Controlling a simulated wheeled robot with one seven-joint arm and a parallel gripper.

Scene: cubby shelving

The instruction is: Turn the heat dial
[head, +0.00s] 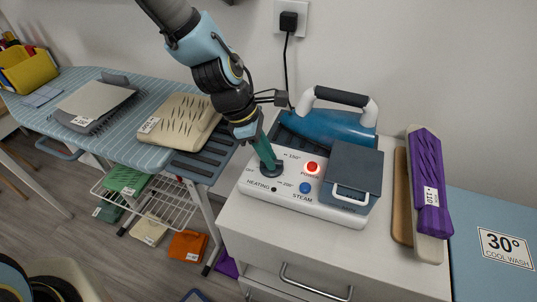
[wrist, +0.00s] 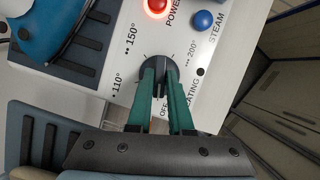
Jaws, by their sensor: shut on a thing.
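The heat dial (wrist: 159,70) is a dark round knob on the white panel of the steam station (head: 310,208). Marks for 110°, 150°, 200° and OFF are printed around it. My gripper (wrist: 161,92) has green fingers shut on the dial's raised grip, coming from above. In the head view my gripper (head: 270,166) covers most of the dial. The exact setting is hard to read. A red power button (head: 312,167) glows and a blue steam button (head: 305,187) sits near it.
A blue iron (head: 330,125) rests behind the panel, and a dark grey box (head: 355,170) stands right of the buttons. A purple-topped board (head: 428,180) stands further right. The ironing board (head: 60,120) with folded cloths lies left.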

